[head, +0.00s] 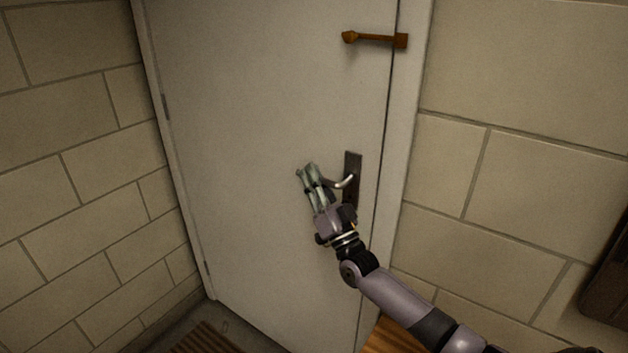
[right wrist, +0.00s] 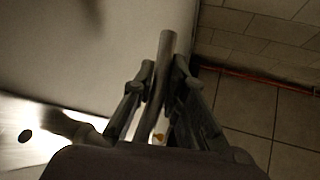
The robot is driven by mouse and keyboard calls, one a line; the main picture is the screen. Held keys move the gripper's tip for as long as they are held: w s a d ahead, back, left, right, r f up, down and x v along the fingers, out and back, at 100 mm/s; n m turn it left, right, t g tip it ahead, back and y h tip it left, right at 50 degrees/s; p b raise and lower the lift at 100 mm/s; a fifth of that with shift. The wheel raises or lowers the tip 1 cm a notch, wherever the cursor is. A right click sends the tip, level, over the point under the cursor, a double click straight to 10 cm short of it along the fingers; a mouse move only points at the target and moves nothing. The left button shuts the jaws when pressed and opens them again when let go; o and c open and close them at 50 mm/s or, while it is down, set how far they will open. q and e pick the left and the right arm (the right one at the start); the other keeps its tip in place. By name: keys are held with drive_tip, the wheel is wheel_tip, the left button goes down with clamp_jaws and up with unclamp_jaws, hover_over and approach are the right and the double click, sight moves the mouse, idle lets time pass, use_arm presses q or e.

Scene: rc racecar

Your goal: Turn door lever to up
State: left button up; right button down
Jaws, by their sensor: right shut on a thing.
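The door lever (head: 345,182) is a curved metal handle on a dark upright plate (head: 353,163) near the right edge of a pale door (head: 255,120). My right gripper (head: 307,171) is at the lever's left end, its fingers pointing up and to the left across the door face. In the right wrist view the lever (right wrist: 166,50) runs between the two fingers (right wrist: 162,85), and they are shut on it. The bright plate (right wrist: 30,145) with a dark round hole is at the left there. Part of the lever is hidden behind the fingers. My left gripper is out of view.
A rusty brown latch (head: 375,39) sits higher on the door, reaching the frame. Block walls (head: 515,170) stand on both sides. A striped mat (head: 205,341) lies at the door's foot. A dark brown object (head: 606,285) is at the right edge.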

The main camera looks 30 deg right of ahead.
drive_tip(key=shift+d+r, duration=0.15)
drive_tip(key=c, duration=1.7)
unclamp_jaws()
drive_tip(key=shift+o, duration=0.5)
drive_tip(key=v, duration=1.2)
